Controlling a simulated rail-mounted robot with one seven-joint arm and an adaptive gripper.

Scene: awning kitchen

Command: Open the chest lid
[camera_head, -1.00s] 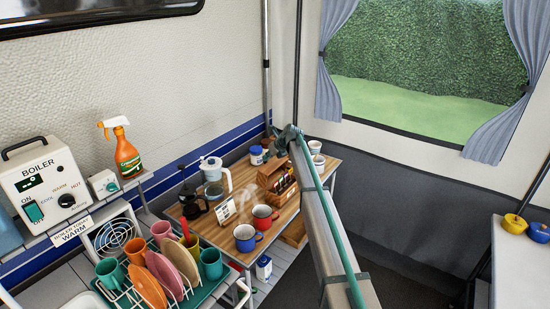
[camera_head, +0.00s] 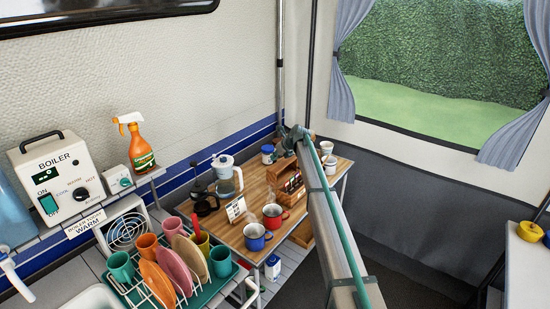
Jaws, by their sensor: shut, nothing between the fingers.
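A small wooden chest (camera_head: 282,181) stands on the wooden table (camera_head: 262,228), near its right side. Its open front or top shows dark and coloured items, and I cannot tell the lid's position clearly. My arm reaches up from the lower right, a grey beam with a teal hose. At its far end, my gripper (camera_head: 286,137) is small and dark, seen from behind; its fingers are hard to make out. It is shut and empty, just above the chest in the picture. I cannot tell the gap in depth. My arm covers the chest's right side.
A full dish rack (camera_head: 165,285) is nearer. White cups (camera_head: 327,156) stand behind my arm.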

